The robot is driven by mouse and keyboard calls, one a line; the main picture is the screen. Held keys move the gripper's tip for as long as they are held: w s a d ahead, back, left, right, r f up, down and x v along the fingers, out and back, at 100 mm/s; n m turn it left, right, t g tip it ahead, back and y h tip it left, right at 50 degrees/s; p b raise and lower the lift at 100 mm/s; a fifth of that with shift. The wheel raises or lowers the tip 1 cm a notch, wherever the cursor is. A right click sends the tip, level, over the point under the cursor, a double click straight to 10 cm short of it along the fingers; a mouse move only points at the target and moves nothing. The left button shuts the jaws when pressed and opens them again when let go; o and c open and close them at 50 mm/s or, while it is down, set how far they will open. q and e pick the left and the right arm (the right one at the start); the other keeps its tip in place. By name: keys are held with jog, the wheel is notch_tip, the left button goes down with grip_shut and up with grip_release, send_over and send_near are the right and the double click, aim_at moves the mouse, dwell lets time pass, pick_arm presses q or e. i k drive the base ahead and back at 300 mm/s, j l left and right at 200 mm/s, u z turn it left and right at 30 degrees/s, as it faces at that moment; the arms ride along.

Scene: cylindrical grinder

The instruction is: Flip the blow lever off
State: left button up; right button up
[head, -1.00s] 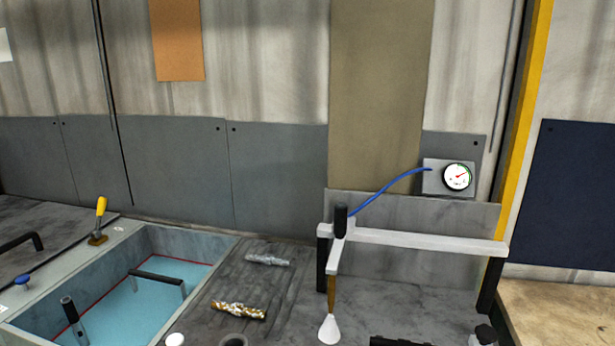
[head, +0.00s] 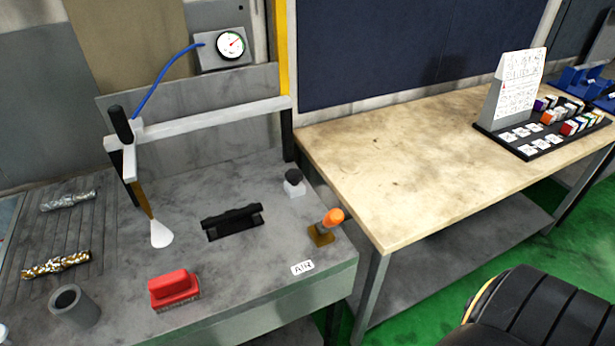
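A small lever with an orange knob (head: 333,217) stands on a brass base (head: 321,236) near the right edge of the grey machine top. It leans up and to the right. A white label reading "AIR" (head: 302,268) lies in front of it. A white cone-shaped nozzle (head: 161,234) hangs from a brown stem under the white bar. A gauge (head: 230,44) with a red needle is on the back panel, with a blue hose running from its box.
A red block-like brush (head: 174,290), a grey cup (head: 74,306), a black fixture (head: 233,222) and a black knob (head: 293,182) stand on the machine top. A wooden-topped table (head: 400,165) is to the right, mostly bare, with a block rack (head: 545,135) at its far end.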

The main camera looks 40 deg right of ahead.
aim_at(336, 217)
jog(key=z, duration=1.3)
